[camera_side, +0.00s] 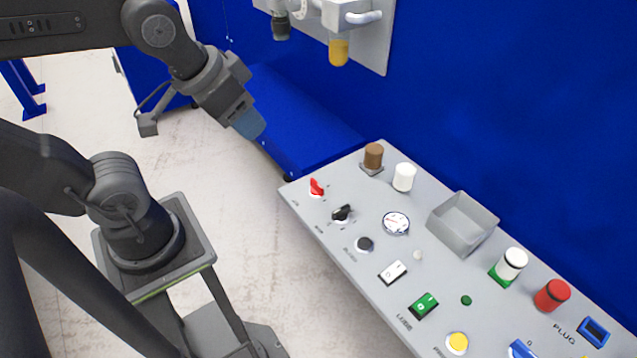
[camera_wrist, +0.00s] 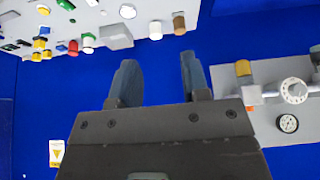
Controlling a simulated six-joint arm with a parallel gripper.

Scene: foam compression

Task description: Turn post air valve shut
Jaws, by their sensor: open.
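A grey plate (camera_side: 377,45) on the blue wall carries air fittings and is cut off at the top of the side view. A yellow cup (camera_side: 339,51), a dark cup (camera_side: 281,27) and a white handle (camera_side: 363,17) show on it. In the wrist view the plate is at the right, with a round white knob (camera_wrist: 294,91), a yellow part (camera_wrist: 243,68) and a gauge (camera_wrist: 288,123). Which part is the post air valve I cannot tell. My gripper (camera_side: 249,123) is open, empty and apart from the plate, lower and to its left. Its two fingers show in the wrist view (camera_wrist: 161,77).
A grey control panel (camera_side: 318,223) with knobs, switches, a gauge and a grey tray (camera_side: 462,224) stands at the lower right. A brown cylinder (camera_side: 373,156) and a white cylinder (camera_side: 404,177) stand at its far end. A blue box (camera_side: 300,122) lies behind my gripper.

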